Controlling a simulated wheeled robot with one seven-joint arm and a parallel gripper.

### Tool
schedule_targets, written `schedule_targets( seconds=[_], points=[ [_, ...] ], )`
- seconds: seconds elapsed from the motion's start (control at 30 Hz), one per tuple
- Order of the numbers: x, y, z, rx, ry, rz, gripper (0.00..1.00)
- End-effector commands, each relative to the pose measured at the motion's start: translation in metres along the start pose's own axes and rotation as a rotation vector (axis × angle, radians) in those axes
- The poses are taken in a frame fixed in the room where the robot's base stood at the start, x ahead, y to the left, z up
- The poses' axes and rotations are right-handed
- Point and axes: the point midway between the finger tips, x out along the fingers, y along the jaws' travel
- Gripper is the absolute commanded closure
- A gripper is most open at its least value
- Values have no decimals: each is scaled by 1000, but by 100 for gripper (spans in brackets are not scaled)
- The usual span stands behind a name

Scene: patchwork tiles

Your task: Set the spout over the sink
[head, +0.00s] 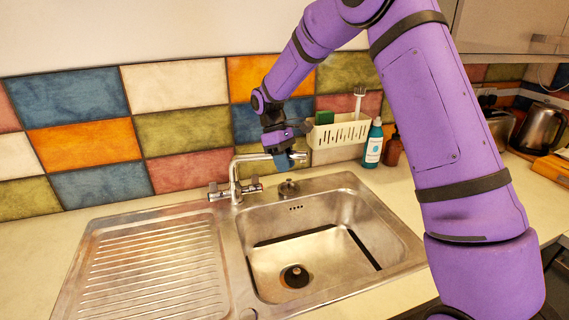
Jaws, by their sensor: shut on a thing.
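The tap (235,185) stands behind the sink, near the corner between drainer and basin. Its metal spout (254,157) points right and ends at my gripper, above the rear ledge or back edge of the basin. My gripper (290,160) is shut on the spout's free end, which the fingers partly hide. The steel sink basin (330,243) is empty, with a dark drain (294,276) at its front left. Whether the spout tip lies over the basin opening or just behind it is hard to tell.
A ribbed drainer (150,270) lies left of the basin. Behind and right stand a cream caddy (340,132) with a brush and sponge, a blue bottle (373,145) and a brown bottle (392,150). A kettle (540,128) stands far right. The space above the basin is clear.

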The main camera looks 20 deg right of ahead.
Motion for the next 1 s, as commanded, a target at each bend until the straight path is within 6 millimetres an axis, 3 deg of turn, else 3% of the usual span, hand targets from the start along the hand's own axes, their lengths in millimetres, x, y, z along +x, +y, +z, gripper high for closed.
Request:
schedule_targets(
  seconds=[0.13, 0.17, 0.27, 0.63, 1.0],
  points=[
    [-1, 0, -1, 1, 5, 2, 100],
    [-1, 0, -1, 1, 5, 2, 69],
    [-1, 0, -1, 1, 4, 1, 48],
    [-6, 0, -1, 1, 4, 2, 48],
    [-69, 0, -1, 1, 5, 3, 48]
  ],
)
